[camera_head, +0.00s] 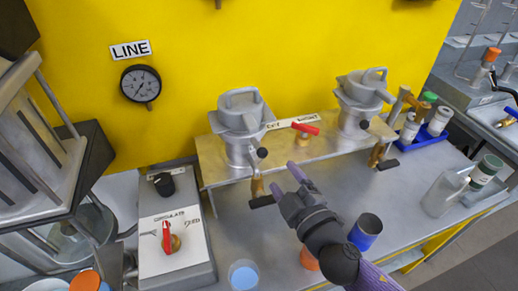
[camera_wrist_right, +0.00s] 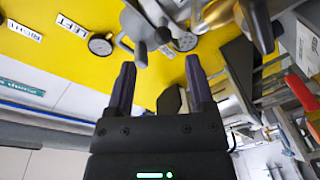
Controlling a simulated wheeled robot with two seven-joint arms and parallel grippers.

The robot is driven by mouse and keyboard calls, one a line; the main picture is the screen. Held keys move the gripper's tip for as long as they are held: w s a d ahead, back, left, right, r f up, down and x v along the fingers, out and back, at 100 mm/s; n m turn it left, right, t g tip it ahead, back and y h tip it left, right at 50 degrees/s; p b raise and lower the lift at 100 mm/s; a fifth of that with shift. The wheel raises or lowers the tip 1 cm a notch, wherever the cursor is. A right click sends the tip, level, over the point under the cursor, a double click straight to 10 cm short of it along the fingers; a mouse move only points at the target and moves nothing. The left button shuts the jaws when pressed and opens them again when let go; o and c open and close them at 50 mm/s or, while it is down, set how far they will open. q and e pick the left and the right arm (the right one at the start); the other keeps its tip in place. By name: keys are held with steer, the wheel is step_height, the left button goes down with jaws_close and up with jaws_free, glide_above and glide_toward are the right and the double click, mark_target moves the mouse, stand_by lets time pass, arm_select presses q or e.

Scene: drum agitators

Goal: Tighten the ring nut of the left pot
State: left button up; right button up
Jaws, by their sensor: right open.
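The left pot (camera_head: 241,116) is a grey metal vessel with a looped handle on top and a black knob at its lower right. It stands upright on a beige shelf against the yellow panel. I cannot clearly make out its ring nut. My right gripper (camera_head: 288,178) is open and empty, in front of the shelf, below and right of the left pot, apart from it. In the right wrist view, the open fingers (camera_wrist_right: 160,65) point toward grey metal parts (camera_wrist_right: 145,25) that I cannot identify. My left gripper is not in view.
The right pot (camera_head: 358,103) stands on the same shelf (camera_head: 220,172), with a red-handled valve (camera_head: 304,131) between the pots. A grey switch box (camera_head: 178,240) is at left. A blue cup (camera_head: 366,231) and a blue-topped cup (camera_head: 243,274) stand near the gripper. Bottles crowd the right.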

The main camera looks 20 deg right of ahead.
mark_target(264, 157)
steer(key=shift+n+y, duration=0.5)
steer(key=w, duration=0.3)
steer(key=w+a, duration=0.1)
steer(key=w, duration=0.2)
steer(key=w+a, duration=0.1)
steer(key=w, duration=0.3)
steer(key=shift+a+r, duration=0.1)
steer(key=shift+a, duration=0.15)
steer(key=shift+c, duration=0.3)
jaws_close()
steer(key=shift+s, duration=0.1)
